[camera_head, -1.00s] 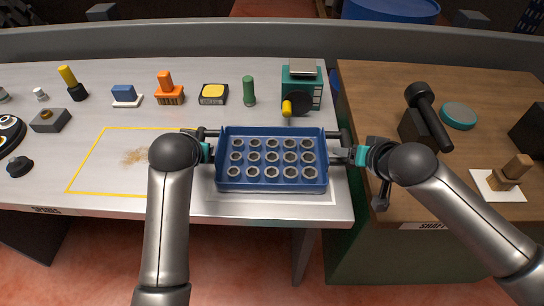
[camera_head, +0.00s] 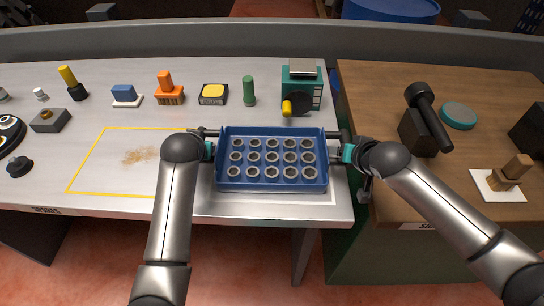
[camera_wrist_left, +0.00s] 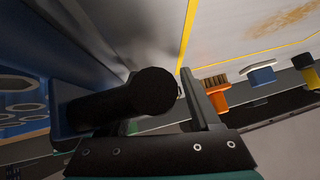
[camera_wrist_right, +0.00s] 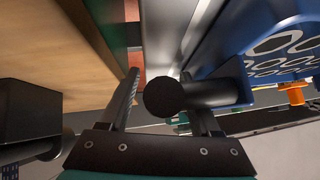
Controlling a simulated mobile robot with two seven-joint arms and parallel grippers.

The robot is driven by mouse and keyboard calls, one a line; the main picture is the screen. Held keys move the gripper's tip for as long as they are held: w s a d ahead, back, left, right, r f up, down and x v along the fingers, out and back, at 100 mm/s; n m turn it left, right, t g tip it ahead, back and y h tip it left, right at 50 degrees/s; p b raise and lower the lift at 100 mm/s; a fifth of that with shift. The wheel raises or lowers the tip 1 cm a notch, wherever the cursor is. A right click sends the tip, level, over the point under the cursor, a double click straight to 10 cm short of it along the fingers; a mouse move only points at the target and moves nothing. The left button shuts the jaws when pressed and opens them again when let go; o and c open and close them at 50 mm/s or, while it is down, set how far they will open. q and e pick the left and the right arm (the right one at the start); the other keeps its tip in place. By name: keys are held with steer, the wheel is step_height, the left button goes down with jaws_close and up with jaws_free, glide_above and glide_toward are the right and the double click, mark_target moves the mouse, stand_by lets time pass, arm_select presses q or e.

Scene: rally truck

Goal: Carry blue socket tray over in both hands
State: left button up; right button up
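The blue socket tray (camera_head: 271,183) sits on the grey bench near its right front corner, holding several metal sockets in rows. A black bar handle sticks out on each side. My left gripper (camera_head: 211,149) is at the tray's left side. In the left wrist view the left handle (camera_wrist_left: 125,100) lies between its spread fingers, with a gap to the right finger. My right gripper (camera_head: 344,152) is at the right side. In the right wrist view the right handle (camera_wrist_right: 200,95) lies between its open fingers, with a gap to the left finger. The handles partly hide the fingers.
A yellow outlined area (camera_head: 112,165) with a brown stain lies clear left of the tray. A teal device (camera_head: 301,82), a green cylinder (camera_head: 249,91) and other small items stand behind. A wooden-topped bench (camera_head: 385,90) with a black tool (camera_head: 428,118) adjoins on the right.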

arm_select(q)
jaws_close()
arm_select(e)
jaws_close()
stand_by(0.9)
arm_select(q)
steer(key=shift+r, duration=0.2)
arm_select(e)
steer(key=shift+w+r, duration=0.1)
steer(key=shift+r, duration=0.1)
